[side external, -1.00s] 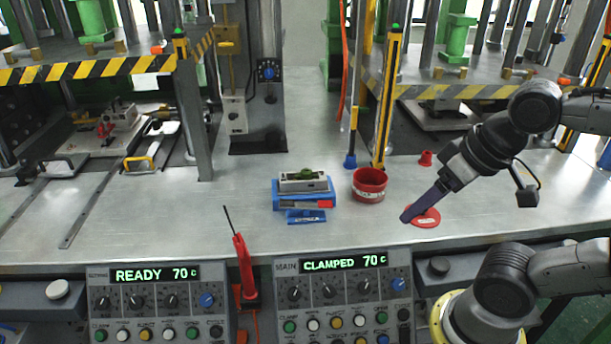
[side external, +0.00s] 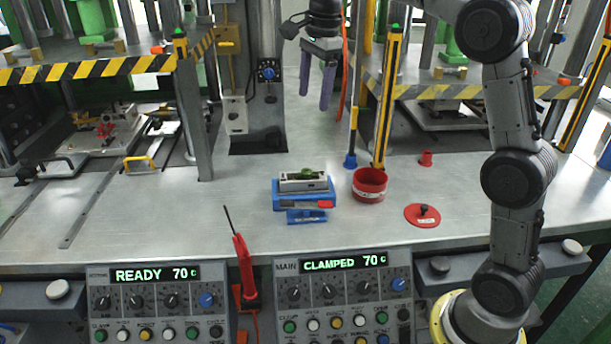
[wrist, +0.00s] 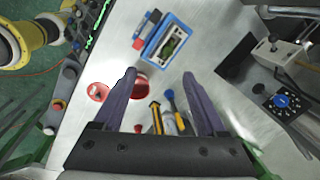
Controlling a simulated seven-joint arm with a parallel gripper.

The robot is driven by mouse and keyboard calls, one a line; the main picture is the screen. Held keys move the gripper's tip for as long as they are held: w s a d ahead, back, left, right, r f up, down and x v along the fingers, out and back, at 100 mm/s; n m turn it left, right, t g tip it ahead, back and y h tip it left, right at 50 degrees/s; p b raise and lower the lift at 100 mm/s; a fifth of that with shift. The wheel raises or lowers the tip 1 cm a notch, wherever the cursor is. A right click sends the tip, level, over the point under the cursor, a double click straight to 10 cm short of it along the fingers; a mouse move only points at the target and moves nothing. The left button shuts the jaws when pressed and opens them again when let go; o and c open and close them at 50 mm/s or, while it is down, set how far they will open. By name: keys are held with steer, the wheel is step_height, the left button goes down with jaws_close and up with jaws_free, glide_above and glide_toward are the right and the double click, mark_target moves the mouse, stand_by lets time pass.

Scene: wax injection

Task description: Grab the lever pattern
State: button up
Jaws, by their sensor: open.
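What looks like the lever pattern is a small green piece (side external: 308,173) lying on top of a grey mould block (side external: 290,186), on a blue base (side external: 278,200) at the middle of the bench. The green piece also shows in the wrist view (wrist: 169,46), in a recess of the block. My gripper (side external: 314,108) is open and empty, with its purple fingers pointing down, high above the bench and behind the block. In the wrist view the open gripper (wrist: 159,73) has the block beyond its fingertips.
A red pot (side external: 369,194) stands just right of the block. A red disc with a black knob (side external: 421,221) lies farther right. A yellow post (side external: 391,100) and a blue-tipped rod (side external: 350,160) rise behind. A red tool (side external: 243,265) stands upright at the front edge.

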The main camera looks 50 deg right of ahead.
steer(key=w+d+f+g, duration=0.1)
steer(key=w+d+f, duration=0.35)
steer(key=f, duration=0.25)
steer(key=m, duration=0.1)
glide_above(306, 171)
steer(key=shift+g, duration=0.4)
steer(key=f, duration=1)
steer(key=shift+s+f, duration=0.2)
steer(key=shift+f, duration=0.15)
steer(key=shift+w+f, duration=0.2)
steer(key=shift+f, duration=2.75)
jaws_close()
